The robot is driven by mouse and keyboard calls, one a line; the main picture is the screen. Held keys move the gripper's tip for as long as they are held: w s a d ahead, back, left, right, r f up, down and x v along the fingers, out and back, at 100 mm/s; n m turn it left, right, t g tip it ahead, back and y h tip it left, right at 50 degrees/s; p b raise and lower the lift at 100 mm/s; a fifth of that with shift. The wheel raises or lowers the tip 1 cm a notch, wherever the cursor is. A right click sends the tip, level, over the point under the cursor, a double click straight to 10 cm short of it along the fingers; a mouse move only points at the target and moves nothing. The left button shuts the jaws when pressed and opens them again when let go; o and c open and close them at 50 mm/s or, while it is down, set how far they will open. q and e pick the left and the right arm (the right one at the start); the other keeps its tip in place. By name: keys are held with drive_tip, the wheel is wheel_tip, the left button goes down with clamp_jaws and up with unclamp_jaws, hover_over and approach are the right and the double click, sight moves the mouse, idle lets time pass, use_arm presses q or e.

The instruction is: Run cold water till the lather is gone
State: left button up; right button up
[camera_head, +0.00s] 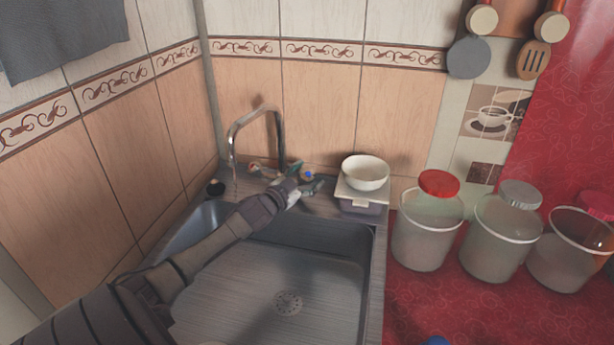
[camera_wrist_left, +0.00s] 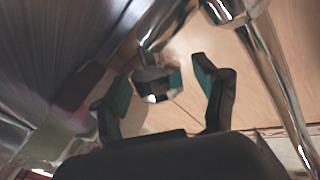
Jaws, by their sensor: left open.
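A faint thin streak below the spout (camera_head: 232,158) looks like water. A tap knob with a blue mark (camera_head: 308,174) is to the right of the faucet. My left gripper (camera_head: 306,180) is at this knob. In the left wrist view its open fingers stand on either side of a chrome knob (camera_wrist_left: 156,84); contact cannot be told. My right gripper is not in view.
A white bowl (camera_head: 365,174) sits on a small scale-like box (camera_head: 361,202) right of the knob. Several lidded jars (camera_head: 427,240) stand on the red counter (camera_head: 420,300). Tiled walls close in the back and left. The space above the sink's right half is free.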

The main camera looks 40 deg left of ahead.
use_arm(q)
drive_tip(key=shift+c, duration=0.3)
drive_tip(key=c, duration=1.1)
drive_tip(key=shift+r+m+h+p, duration=0.25)
drive_tip(key=shift+m+h+p, duration=0.05)
drive_tip(key=shift+h+p, duration=0.25)
drive_tip(key=shift+m+g+h+p, duration=0.25)
drive_tip(key=shift+m+g+p, duration=0.05)
drive_tip(key=shift+p, duration=0.05)
drive_tip(key=shift+m+h, duration=0.4)
drive_tip(key=shift+h, duration=0.3)
drive_tip(key=shift+f+m+g+h, duration=0.15)
drive_tip(key=shift+m+g+h, duration=0.25)
drive_tip(key=shift+g+h, duration=0.2)
drive_tip(key=shift+f, duration=0.1)
